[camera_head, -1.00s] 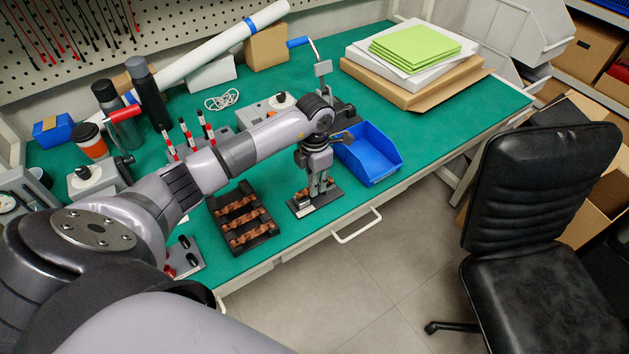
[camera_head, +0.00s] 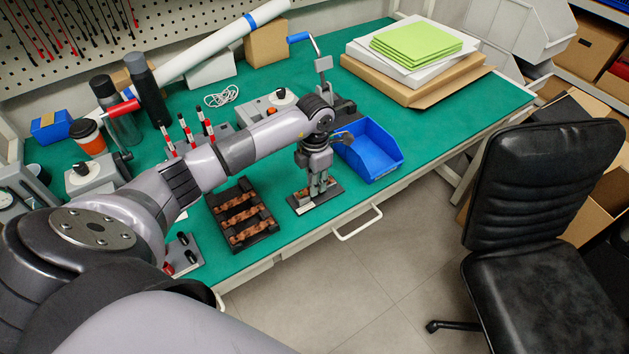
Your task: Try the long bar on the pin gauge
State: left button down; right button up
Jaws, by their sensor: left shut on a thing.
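My left gripper (camera_head: 319,186) points straight down over the pin gauge (camera_head: 333,196), a small dark plate with a pale label near the front edge of the bench. It is shut on a copper bar (camera_head: 303,194), whose ends show on both sides of the fingers, low over the plate. The fingers hide the bar's middle and any pins, so I cannot tell whether the bar is seated. A black rack (camera_head: 259,236) with several twisted copper bars (camera_head: 241,216) lies to the left of the gauge. My right gripper is not in view.
A blue open bin (camera_head: 370,152) stands just right of the gauge. A crank-handled press (camera_head: 324,64) and a grey box with a knob (camera_head: 283,97) stand behind my arm. Green mat (camera_head: 440,122) is clear at right. A black chair (camera_head: 540,190) stands before the bench.

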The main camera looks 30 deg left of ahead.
pick_arm(q)
jog(key=c, duration=1.4)
grip_release()
jog(key=shift+r+p, duration=1.05)
jog(key=shift+r, duration=0.45)
notch_tip(320, 180, up, 10)
jog(key=p, duration=0.6)
jog(key=shift+p, duration=0.3)
